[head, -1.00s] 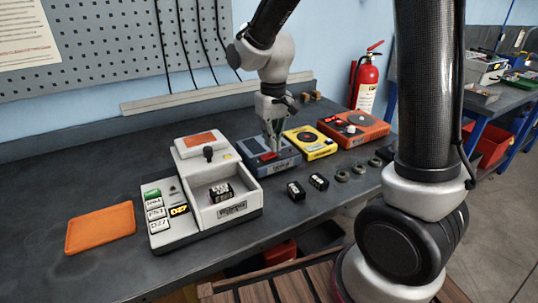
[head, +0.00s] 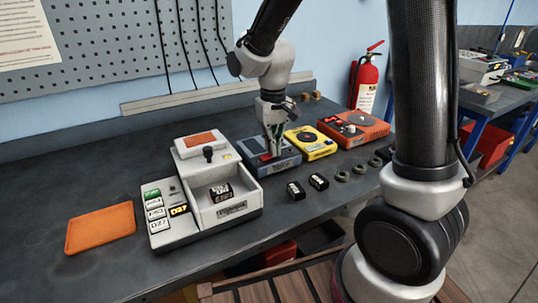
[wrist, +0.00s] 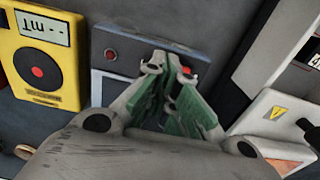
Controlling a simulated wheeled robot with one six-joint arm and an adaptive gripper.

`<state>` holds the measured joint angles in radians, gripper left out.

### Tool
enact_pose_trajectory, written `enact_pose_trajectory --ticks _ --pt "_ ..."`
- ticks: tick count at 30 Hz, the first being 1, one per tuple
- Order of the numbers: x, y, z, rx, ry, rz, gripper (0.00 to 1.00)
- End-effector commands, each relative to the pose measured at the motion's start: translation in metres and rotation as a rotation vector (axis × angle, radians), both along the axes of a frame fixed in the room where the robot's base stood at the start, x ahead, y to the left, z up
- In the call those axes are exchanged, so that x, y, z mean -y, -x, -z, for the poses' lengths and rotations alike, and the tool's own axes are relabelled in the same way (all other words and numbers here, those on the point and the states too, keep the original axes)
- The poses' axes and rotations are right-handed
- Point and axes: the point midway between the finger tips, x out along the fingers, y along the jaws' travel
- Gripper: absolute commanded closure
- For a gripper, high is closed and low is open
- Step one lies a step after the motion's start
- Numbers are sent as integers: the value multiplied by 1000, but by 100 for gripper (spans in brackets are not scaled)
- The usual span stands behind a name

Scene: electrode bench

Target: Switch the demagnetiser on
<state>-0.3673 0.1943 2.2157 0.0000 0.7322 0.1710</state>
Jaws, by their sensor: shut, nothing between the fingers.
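A blue-grey box (head: 286,161) sits on the bench between the white machine and the yellow box; I take it as the demagnetiser, though its label is too small to read. A red part (head: 264,157) shows on its top, partly hidden by my gripper (head: 273,153). In the wrist view the box (wrist: 130,40) has a small dull red round lamp (wrist: 110,54). Another red spot (wrist: 187,70) shows right by the fingertips. My gripper (wrist: 169,70) is shut and empty, pointing down at the box top. I cannot tell whether the tips touch it.
The white machine (head: 238,218) with a black block (head: 221,192) in its bay stands left. The yellow box (head: 312,148) and orange box (head: 368,133) stand right. Black blocks (head: 318,181) and rings (head: 342,175) lie in front. An orange tray (head: 100,228) lies far left.

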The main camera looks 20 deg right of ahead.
Motion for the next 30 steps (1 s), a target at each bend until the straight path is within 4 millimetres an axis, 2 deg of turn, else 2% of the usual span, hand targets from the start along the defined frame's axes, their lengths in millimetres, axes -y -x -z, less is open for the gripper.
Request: enact_pose_trajectory --ticks 14,30 --pt "0 0 3 2 0 0 100" --pt "0 0 -44 3 -2 0 100"
